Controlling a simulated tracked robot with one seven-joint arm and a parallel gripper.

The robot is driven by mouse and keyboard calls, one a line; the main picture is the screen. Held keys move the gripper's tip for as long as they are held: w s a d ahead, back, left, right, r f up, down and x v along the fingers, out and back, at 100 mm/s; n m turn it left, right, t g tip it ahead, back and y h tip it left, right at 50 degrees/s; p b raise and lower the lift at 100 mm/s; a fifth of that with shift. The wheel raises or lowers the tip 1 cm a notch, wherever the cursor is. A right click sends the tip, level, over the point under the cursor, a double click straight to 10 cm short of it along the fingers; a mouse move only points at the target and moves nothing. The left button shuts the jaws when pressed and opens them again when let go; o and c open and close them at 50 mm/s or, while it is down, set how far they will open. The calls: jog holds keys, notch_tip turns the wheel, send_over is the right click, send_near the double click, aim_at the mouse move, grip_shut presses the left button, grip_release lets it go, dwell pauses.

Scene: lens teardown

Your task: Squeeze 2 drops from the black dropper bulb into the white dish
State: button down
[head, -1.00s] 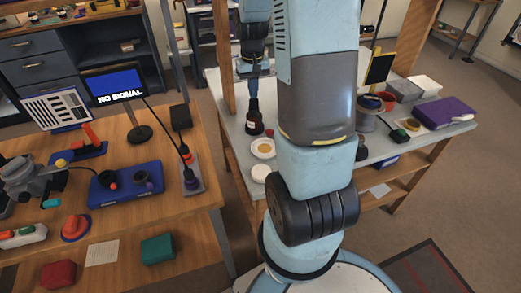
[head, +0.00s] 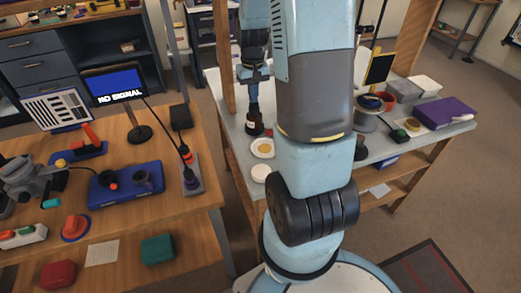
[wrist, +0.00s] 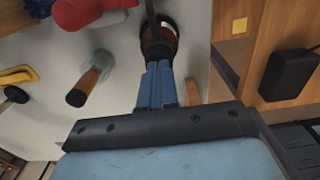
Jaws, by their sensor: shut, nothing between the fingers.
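My gripper (head: 253,92) points down just above the dark brown bottle (head: 254,124) on the grey bench. In the wrist view its blue fingers (wrist: 157,82) are shut together, with nothing seen between them, and their tips reach the brown bottle (wrist: 167,38). The black dropper bulb cannot be clearly made out; a narrow dark strip crosses the bottle beyond the fingertips. A plain white round dish (head: 260,173) lies near the bench's left front edge. A pale dish with a yellow middle (head: 262,148) lies between it and the bottle.
A wooden post (head: 228,60) rises close left of my gripper. In the wrist view, a wood-and-black tool (wrist: 90,80) and a red object (wrist: 85,12) are near the bottle. A purple box (head: 443,111) is at the bench's right. My arm hides the bench's middle.

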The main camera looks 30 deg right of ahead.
jog(key=shift+r, duration=1.2)
notch_tip(320, 180, up, 6)
dwell(0.7)
dwell(0.3)
jog(key=shift+s, duration=0.1)
